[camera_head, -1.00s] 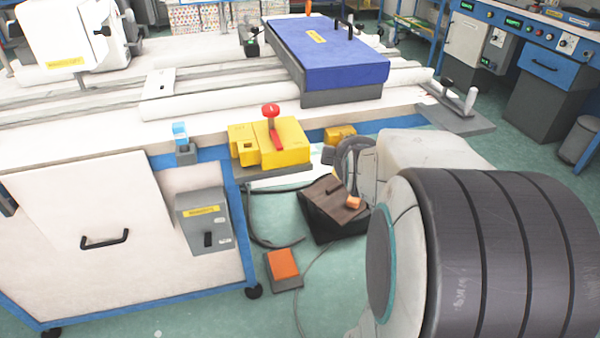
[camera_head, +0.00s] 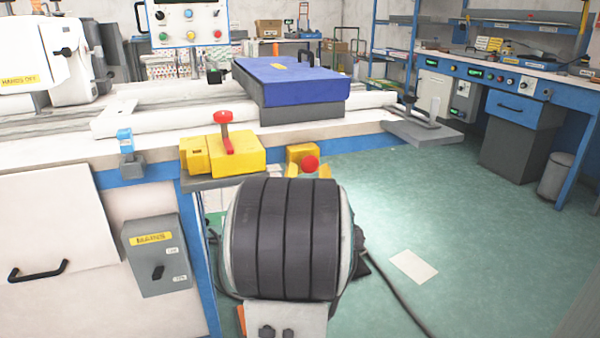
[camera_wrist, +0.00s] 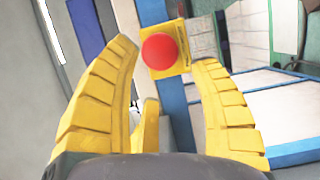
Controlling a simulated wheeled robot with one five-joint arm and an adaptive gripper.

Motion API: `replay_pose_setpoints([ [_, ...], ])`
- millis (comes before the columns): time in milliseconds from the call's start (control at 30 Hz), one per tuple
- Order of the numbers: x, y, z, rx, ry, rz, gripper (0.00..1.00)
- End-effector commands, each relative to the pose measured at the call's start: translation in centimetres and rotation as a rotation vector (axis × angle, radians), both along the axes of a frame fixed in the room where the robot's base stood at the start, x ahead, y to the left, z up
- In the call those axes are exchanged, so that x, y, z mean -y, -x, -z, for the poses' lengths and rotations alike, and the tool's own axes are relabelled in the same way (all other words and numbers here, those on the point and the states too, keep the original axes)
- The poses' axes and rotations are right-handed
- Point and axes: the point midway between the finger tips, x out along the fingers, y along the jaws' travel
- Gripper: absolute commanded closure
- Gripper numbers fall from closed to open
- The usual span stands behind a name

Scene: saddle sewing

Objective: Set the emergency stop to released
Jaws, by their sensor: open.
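The emergency stop is a round red button (camera_head: 310,163) in front of a yellow box (camera_head: 301,152) at the end of the white bench. In the wrist view the red button (camera_wrist: 159,51) shows whole, with its yellow box (camera_wrist: 177,68) behind it. My gripper (camera_wrist: 165,56) is open, with its yellow fingers to the left and right of the button and a gap on both sides. In the head view my gripper (camera_head: 310,172) is mostly hidden by my own arm; only yellow fingertips show. Whether the button is pressed in or out I cannot tell.
A yellow block with a red-knobbed lever (camera_head: 225,130) sits on the bench edge, left of the button. A grey MAINS box (camera_head: 157,256) is on the bench front. A blue slab (camera_head: 290,80) lies on top. The green floor (camera_head: 450,215) at right is mostly clear.

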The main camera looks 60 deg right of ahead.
Motion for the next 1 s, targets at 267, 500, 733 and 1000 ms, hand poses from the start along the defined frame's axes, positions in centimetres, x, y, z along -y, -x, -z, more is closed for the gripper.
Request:
replay_pose_setpoints([
  [267, 2.4, -1.3, 0.4, 0.002, 0.001, -0.001, 0.44],
  [500, 4.2, -2.3, 0.1, 0.001, -0.002, -0.001, 0.44],
  [733, 5.5, -3.0, 0.0, 0.001, -0.003, -0.001, 0.44],
  [1000, 5.8, -3.2, 0.0, 0.001, -0.003, -0.001, 0.44],
])
